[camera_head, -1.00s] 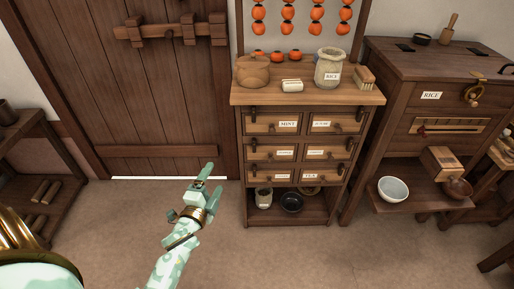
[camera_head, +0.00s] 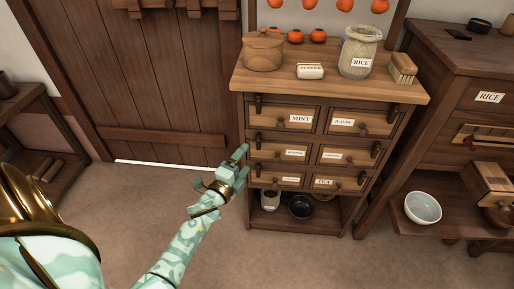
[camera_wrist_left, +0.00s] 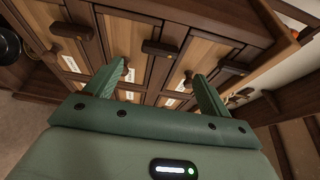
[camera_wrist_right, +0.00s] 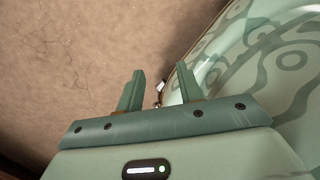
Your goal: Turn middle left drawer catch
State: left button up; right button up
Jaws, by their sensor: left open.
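The middle left drawer (camera_head: 292,154) is in the small wooden chest, with a label and a small knob on its front. Its dark catch (camera_head: 258,141) is upright at the drawer's upper left edge. The catch also shows in the left wrist view (camera_wrist_left: 160,48) as a dark bar beyond my fingertips. My left gripper (camera_head: 242,160) is open and empty, just left of the chest's front at about the height of the middle and bottom drawers. It looks apart from the catch. My right gripper (camera_wrist_right: 160,92) is open and empty over the floor, outside the head view.
Other dark catches flank the upper left drawer (camera_head: 295,118) and the drawers of the right column. A white bowl (camera_head: 422,207) is at right. Floor in front is clear.

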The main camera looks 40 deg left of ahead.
aim_at(257, 144)
pick_arm(q)
jog(key=w, duration=0.2)
jog(key=w+b, duration=0.1)
jog(key=w, duration=0.1)
jog(key=w+a, duration=0.1)
jog(key=w, duration=0.1)
jog(key=shift+w+f+b, duration=0.15)
jog(key=shift+w+b, duration=0.15)
jog(key=shift+w+a, duration=0.15)
jog(key=shift+w, duration=0.4)
jog(key=c, duration=1)
